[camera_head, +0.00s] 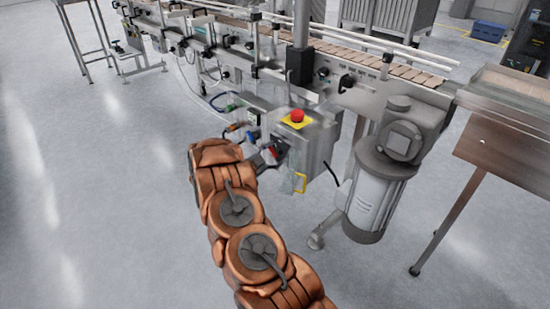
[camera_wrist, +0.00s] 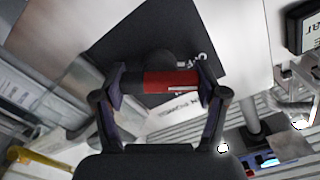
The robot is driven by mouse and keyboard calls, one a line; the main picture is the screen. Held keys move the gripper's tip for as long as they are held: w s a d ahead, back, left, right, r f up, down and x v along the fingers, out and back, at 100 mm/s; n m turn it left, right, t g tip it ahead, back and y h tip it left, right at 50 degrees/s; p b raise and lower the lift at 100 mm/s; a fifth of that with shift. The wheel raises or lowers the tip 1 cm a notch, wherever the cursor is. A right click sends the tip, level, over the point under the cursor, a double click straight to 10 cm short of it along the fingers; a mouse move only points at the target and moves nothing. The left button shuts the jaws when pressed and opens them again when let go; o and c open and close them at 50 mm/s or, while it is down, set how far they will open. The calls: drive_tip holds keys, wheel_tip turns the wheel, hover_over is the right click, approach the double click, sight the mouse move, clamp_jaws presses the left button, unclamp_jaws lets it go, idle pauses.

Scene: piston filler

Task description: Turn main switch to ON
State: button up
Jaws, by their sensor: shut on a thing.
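The main switch (camera_wrist: 172,80) has a red handle on a black plate (camera_wrist: 160,45) and fills the middle of the wrist view. White letters, partly hidden and apparently reading OFF, show at the plate's right. Below it a white label with partly covered text ends in POWER. My gripper (camera_wrist: 162,84) is shut on the red handle, with one finger at each end of it. In the head view my gripper (camera_head: 265,159) is at the control box's (camera_head: 318,142) left face, and the switch is mostly hidden there. I cannot tell the handle's exact setting.
A red emergency button (camera_head: 297,115) on a yellow plate tops the box. A motor (camera_head: 380,185) stands right of the box, and the conveyor (camera_head: 360,60) runs behind. Open floor (camera_head: 100,200) lies to the left.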

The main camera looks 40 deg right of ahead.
drive_tip(key=m+b, duration=0.2)
drive_tip(key=m, duration=0.1)
drive_tip(key=shift+f, duration=0.3)
drive_tip(key=m+b, duration=0.4)
drive_tip(key=b, duration=0.1)
drive_tip(key=shift+s+f, duration=0.15)
drive_tip(key=m+b, duration=0.3)
drive_tip(key=shift+b, duration=0.4)
drive_tip(key=shift+m+b, duration=0.65)
drive_tip(key=shift+m, duration=0.05)
drive_tip(key=shift+r, duration=0.25)
drive_tip(key=o, duration=1.2)
drive_tip(key=shift+c, duration=0.2)
drive_tip(key=a, duration=1.2)
